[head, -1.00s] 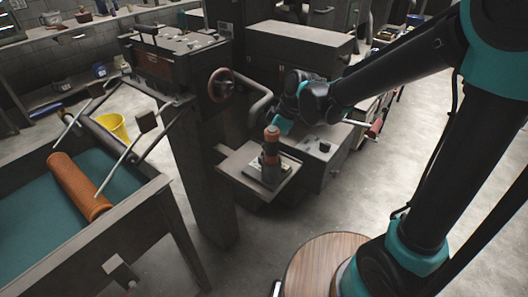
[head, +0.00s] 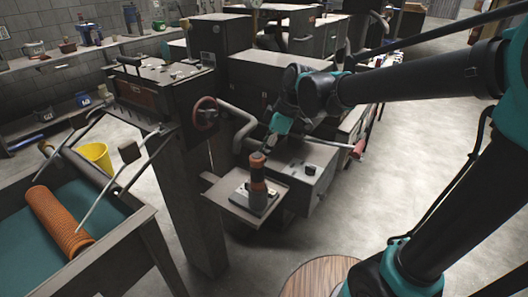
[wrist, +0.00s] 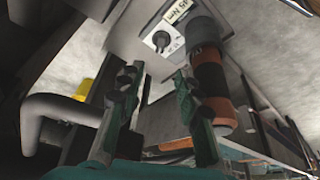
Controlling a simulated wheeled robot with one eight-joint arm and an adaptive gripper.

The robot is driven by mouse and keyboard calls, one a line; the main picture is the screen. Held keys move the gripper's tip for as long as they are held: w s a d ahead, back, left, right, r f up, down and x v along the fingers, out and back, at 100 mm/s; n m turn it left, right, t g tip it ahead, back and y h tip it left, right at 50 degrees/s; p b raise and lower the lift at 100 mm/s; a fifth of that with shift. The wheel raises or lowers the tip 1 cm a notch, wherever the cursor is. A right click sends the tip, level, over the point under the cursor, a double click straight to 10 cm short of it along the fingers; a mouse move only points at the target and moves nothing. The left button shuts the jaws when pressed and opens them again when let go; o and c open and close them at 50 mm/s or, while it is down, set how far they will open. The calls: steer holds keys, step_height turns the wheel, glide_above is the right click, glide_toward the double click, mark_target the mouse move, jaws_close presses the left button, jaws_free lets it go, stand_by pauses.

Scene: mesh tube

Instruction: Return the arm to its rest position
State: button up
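The orange mesh tube (head: 58,222) lies in the teal-lined bin (head: 28,268) at the left of the head view, far from my gripper. My gripper (head: 268,143) is raised above the small grey platform (head: 238,203) on the machine in the middle. In the wrist view the two dark fingers (wrist: 157,88) stand apart with nothing visible between them. An upright orange and grey cylinder (head: 258,182) stands on the platform below my gripper. It also shows in the wrist view (wrist: 208,80), beyond the right finger and apparently free of it.
A machine with a handwheel (head: 205,113) and a curved pipe stands left of my gripper. A grey box with a black knob (head: 310,170) is beside the platform. A red-tipped lever (head: 358,149) sticks out at right. A yellow bucket (head: 96,157) stands behind the bin. The right-hand floor is open.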

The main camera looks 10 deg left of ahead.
steer(key=s+d+f+m+t+h, duration=0.1)
steer(key=d+f+m, duration=0.4)
steer(key=d, duration=0.5)
steer(key=s+d+f+m+t+h, duration=0.2)
steer(key=d+f+m, duration=0.3)
steer(key=d, duration=0.6)
steer(key=s+d+f+m+t+h, duration=0.1)
steer(key=d+f+m, duration=0.3)
steer(key=d+m, duration=0.5)
steer(key=shift+s+d+f+t+h, duration=0.3)
steer(key=shift+s+d+f, duration=0.1)
steer(key=shift+s+d, duration=0.35)
